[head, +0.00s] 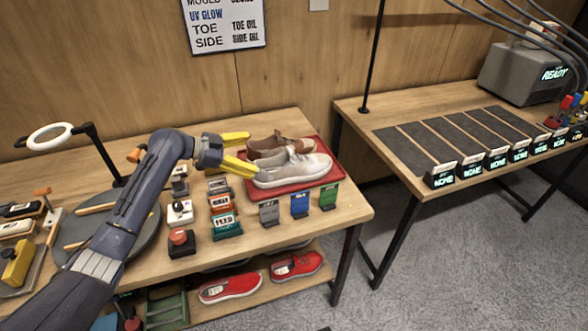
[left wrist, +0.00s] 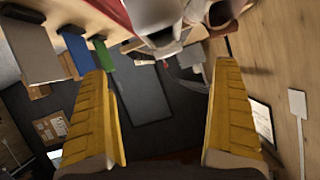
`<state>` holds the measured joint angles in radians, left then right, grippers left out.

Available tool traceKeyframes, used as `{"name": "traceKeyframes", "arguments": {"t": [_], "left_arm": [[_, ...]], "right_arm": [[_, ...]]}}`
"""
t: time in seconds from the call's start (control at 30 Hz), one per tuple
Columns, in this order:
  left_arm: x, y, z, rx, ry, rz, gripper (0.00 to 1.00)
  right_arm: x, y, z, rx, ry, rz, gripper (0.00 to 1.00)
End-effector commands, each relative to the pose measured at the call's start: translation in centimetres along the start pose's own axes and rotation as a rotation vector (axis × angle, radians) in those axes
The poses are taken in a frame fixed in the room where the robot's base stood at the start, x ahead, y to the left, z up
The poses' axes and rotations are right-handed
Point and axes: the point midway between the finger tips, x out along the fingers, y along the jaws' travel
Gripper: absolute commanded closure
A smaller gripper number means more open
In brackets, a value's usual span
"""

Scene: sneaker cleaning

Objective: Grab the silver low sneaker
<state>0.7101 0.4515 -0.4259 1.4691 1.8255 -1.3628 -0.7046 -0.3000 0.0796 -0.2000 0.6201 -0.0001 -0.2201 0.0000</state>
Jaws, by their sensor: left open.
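The silver low sneaker (head: 295,171) lies on a red tray (head: 328,163) near the right end of the wooden bench, in the head view. A brown shoe (head: 272,146) sits behind it on the same tray. My left gripper (head: 250,154) is open at the left end of the two shoes, its yellow fingers apart and nothing held. In the left wrist view the sneaker (left wrist: 153,18) shows at the top between the fingers, partly cut off. The brown shoe (left wrist: 221,14) shows to its right. My right gripper is not in view.
Grey (head: 269,211), blue (head: 300,204) and green (head: 328,196) tags stand in front of the tray. Red shoes (head: 230,288) lie on the lower shelf. A second table (head: 385,118) stands at right.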

Motion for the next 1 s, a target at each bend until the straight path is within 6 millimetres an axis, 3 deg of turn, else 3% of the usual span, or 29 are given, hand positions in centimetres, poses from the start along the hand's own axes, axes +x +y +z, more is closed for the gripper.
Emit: {"name": "traceKeyframes", "arguments": {"t": [0.5,1.0], "left_arm": [[8.9,0.0,-0.1,-0.002,0.002,0.0,0.03],[12.4,0.0,0.1,-0.003,0.001,-0.001,0.03]], "right_arm": [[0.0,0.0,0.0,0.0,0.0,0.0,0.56],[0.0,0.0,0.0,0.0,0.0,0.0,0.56]]}}
